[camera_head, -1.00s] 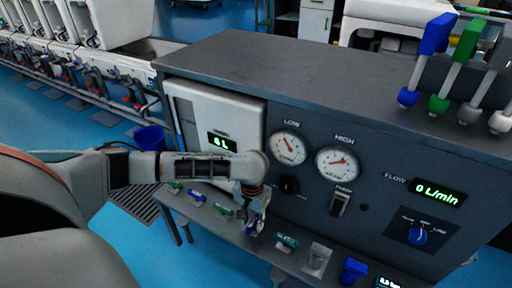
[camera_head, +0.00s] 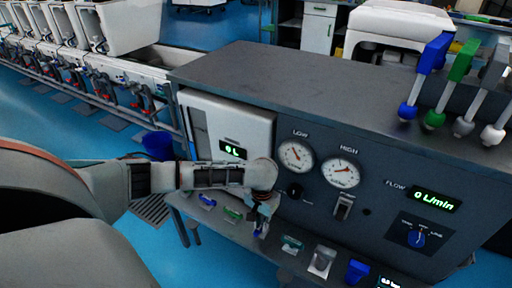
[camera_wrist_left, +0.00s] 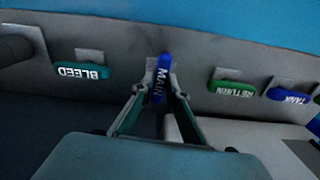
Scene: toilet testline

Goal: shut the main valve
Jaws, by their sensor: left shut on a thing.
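The main valve's blue handle (camera_wrist_left: 161,72), marked MAIN, shows in the left wrist view between the fingers of my left gripper (camera_wrist_left: 156,92). The gripper is shut on it. The handle points up and down in that view, crosswise to the handles on either side. In the head view my left gripper (camera_head: 261,212) is at the front of the grey test bench (camera_head: 300,90), low below the gauges, and largely hides the main valve. My right gripper is not in view.
In the left wrist view a green BLEED handle (camera_wrist_left: 80,71) sits left of the main one; a green RETURN handle (camera_wrist_left: 232,88) and a blue TANK handle (camera_wrist_left: 291,96) sit right. The flow display (camera_head: 436,198) reads 0 L/min. A blue bucket (camera_head: 158,145) stands beyond my arm.

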